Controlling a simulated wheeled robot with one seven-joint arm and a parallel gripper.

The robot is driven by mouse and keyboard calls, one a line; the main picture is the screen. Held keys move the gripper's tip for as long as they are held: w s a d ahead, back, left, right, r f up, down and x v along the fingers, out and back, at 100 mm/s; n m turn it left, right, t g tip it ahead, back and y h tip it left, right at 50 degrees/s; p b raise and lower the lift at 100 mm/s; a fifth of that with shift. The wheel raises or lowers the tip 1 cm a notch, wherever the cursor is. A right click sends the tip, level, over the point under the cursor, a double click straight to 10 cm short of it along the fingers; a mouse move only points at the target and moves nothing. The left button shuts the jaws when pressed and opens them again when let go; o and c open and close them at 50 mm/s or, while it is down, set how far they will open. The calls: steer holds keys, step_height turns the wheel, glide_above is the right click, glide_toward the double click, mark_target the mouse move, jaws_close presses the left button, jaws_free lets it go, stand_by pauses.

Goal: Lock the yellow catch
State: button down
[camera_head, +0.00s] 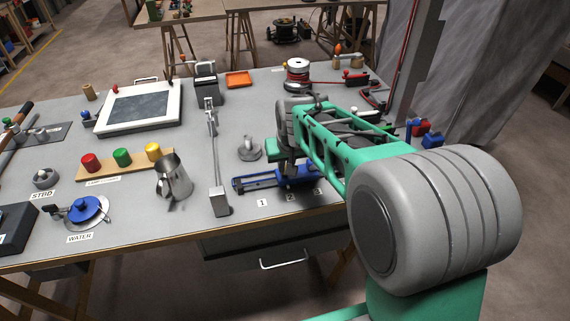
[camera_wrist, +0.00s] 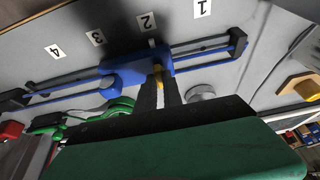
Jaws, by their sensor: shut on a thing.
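The yellow catch (camera_wrist: 158,73) shows in the wrist view as a small upright piece on a blue sliding block (camera_wrist: 128,72). The block sits on a blue twin-rail slide (camera_wrist: 210,52), beside number labels 2 and 3. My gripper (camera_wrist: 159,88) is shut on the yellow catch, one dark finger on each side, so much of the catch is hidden. In the head view, my gripper (camera_head: 289,168) points down at the blue block (camera_head: 294,180) near the front edge of the bench. The catch cannot be made out there.
A grey post with a lever (camera_head: 218,180) and a metal jug (camera_head: 173,177) stand left of the slide. A grey round knob (camera_head: 249,149) is close behind it. Number labels (camera_head: 262,203) lie along the front edge. Bare bench top (camera_head: 125,215) shows at front left.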

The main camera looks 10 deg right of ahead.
steer(key=c, duration=1.5)
jaws_free()
steer(key=v, duration=0.8)
